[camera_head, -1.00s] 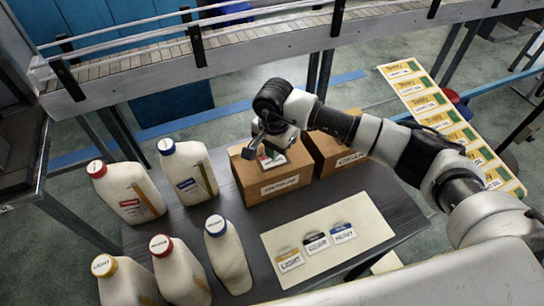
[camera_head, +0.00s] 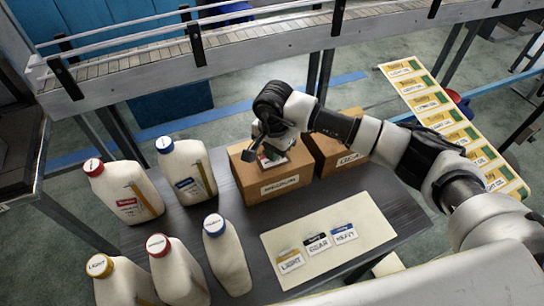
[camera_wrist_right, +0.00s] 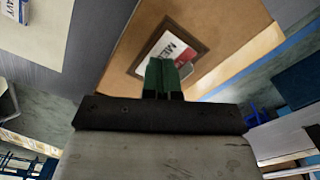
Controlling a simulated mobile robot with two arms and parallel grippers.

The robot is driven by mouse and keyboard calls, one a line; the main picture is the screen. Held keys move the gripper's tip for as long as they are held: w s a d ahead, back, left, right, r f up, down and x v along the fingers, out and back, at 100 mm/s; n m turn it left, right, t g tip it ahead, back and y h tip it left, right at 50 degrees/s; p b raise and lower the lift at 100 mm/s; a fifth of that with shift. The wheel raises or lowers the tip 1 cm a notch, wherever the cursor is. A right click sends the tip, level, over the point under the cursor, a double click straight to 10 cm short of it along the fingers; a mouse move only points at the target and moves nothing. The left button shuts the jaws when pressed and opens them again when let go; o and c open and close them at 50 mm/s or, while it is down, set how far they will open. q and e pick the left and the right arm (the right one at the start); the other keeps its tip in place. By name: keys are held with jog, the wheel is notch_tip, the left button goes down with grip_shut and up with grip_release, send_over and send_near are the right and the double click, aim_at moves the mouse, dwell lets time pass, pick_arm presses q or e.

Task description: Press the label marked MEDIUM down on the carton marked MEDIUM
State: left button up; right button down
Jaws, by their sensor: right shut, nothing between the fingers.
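The carton marked MEDIUM (camera_head: 262,192) is a brown box on the dark table. It also shows in the right wrist view (camera_wrist_right: 225,25). A white and red label marked MEDIUM (camera_wrist_right: 178,46) lies on the carton's top, inside a dark rectangular outline. The label is partly visible under the gripper in the head view (camera_head: 274,161). My right gripper (camera_wrist_right: 160,62) is shut and empty, its green fingertips over the label's edge and hiding part of it. I cannot tell whether they touch it. My left gripper is not in view.
A second carton (camera_head: 335,155) stands close on the right. A pale sheet (camera_head: 375,222) holds three labels: LIGHT (camera_head: 290,260), GEAR (camera_head: 317,243) and HEAVY (camera_head: 344,233). Several white jugs (camera_head: 130,195) stand on the left. A conveyor (camera_head: 250,50) runs behind the table.

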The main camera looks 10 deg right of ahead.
jog(key=shift+f+b, duration=0.45)
jog(key=shift+f, duration=0.1)
jog(key=shift+r, duration=0.1)
dwell(0.4)
notch_tip(320, 180, up, 8)
jog(key=p, duration=0.3)
jog(key=shift+p, duration=0.35)
dwell(0.3)
jog(key=shift+d, duration=0.1)
dwell(0.4)
